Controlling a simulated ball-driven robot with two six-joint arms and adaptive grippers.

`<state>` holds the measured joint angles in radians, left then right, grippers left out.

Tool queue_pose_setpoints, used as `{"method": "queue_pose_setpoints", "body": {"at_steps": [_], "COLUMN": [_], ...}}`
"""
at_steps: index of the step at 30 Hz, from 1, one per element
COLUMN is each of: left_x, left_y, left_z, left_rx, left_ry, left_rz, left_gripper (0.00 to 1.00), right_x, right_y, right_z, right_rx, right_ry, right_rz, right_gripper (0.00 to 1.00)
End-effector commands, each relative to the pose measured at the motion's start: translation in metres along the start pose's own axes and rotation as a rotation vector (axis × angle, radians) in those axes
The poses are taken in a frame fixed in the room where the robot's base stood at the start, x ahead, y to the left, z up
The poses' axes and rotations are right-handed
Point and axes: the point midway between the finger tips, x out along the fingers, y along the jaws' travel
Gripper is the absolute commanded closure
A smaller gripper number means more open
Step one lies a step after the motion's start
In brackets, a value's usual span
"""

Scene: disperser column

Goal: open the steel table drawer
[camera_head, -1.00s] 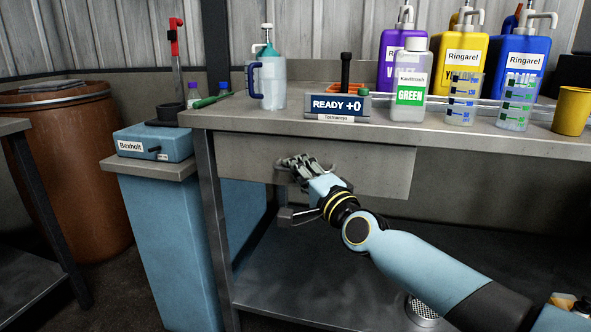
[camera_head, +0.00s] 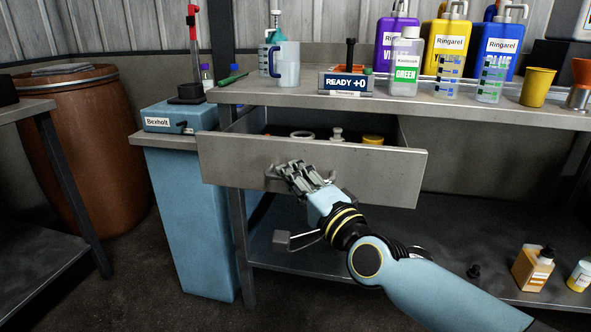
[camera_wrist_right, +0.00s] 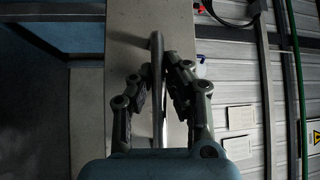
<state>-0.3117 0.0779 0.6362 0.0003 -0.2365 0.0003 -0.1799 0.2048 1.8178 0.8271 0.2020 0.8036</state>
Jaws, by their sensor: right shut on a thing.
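The steel table drawer (camera_head: 235,160) is pulled out below the tabletop in the head view, and its inside shows several items. My right gripper (camera_head: 284,174) is at the drawer's front, shut on the drawer handle (camera_head: 331,178), which it mostly hides there. In the right wrist view the two fingers stand on both sides of the handle bar (camera_wrist_right: 157,80), and the drawer front (camera_wrist_right: 121,60) lies behind. My left gripper is not in view.
The steel table (camera_head: 300,97) carries a READY sign (camera_head: 345,82), a green-labelled bottle (camera_head: 406,65) and a yellow cup (camera_head: 537,87). A blue Bexholt box (camera_head: 170,117) stands left of the drawer. Bottles (camera_head: 533,268) stand on the lower shelf.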

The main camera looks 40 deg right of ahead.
Motion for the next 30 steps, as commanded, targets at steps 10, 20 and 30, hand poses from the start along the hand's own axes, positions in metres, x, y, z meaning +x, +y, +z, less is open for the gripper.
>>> {"method": "queue_pose_setpoints", "body": {"at_steps": [10,20,30], "left_x": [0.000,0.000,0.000], "left_y": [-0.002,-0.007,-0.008], "left_z": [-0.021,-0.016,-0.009], "left_rx": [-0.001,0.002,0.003], "left_ry": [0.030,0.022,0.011], "left_rz": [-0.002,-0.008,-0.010], "left_gripper": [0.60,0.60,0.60], "right_x": [-0.013,-0.013,-0.012], "right_y": [0.003,0.004,0.000], "right_z": [0.011,0.011,0.011], "right_rx": [-0.002,-0.002,0.000], "right_ry": [-0.003,-0.003,-0.001], "right_rz": [0.013,0.014,0.006], "right_gripper": [1.00,0.85,0.64]}}
